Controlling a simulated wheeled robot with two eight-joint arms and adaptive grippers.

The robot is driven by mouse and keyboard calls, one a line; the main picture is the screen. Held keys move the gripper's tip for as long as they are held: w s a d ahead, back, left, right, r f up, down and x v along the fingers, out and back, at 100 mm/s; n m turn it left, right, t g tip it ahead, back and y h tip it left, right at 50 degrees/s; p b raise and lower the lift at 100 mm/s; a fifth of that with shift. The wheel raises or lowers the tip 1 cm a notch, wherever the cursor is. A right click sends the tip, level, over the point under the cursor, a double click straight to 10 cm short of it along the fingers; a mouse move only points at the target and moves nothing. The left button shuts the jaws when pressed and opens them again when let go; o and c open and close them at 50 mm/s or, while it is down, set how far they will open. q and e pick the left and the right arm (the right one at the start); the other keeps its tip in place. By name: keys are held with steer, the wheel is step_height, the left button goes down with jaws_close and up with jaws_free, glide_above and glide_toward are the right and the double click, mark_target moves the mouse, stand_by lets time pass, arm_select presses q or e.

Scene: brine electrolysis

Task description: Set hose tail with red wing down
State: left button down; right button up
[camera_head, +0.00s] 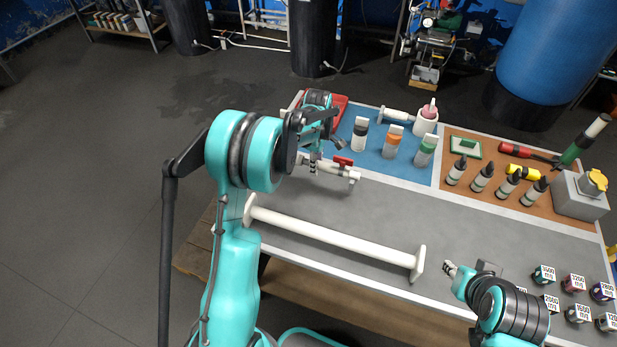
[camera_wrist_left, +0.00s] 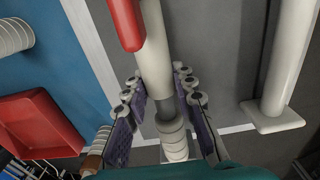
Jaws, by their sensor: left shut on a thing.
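The hose tail with the red wing (camera_head: 338,172) is a white tube piece over the grey part of the table, near the blue mat. Its red wing (camera_head: 343,161) is on top. In the left wrist view the white tube (camera_wrist_left: 155,65) runs between my finger pads, with the red wing (camera_wrist_left: 126,22) at the top and a ribbed end (camera_wrist_left: 173,135) below. My left gripper (camera_head: 318,163) is shut on it. I cannot tell whether it touches the table. My right gripper (camera_head: 450,268) is low on the right, apart from it; its finger opening is unclear.
A white pipe with end flanges (camera_head: 335,238) lies along the table's near side. Labelled cubes (camera_head: 543,275) sit at right. Grey surface between is clear.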

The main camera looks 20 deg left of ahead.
mark_target(306, 161)
arm_select(q)
steer(key=a, duration=0.1)
steer(key=a+f, duration=0.2)
steer(key=shift+s+a+b, duration=0.1)
steer(key=shift+s+b, duration=0.2)
step_height(306, 161, down, 4)
steer(key=shift+f+b, duration=0.1)
steer(key=shift+b, duration=0.55)
steer(key=c, duration=1.3)
jaws_free()
steer(key=shift+o, duration=0.2)
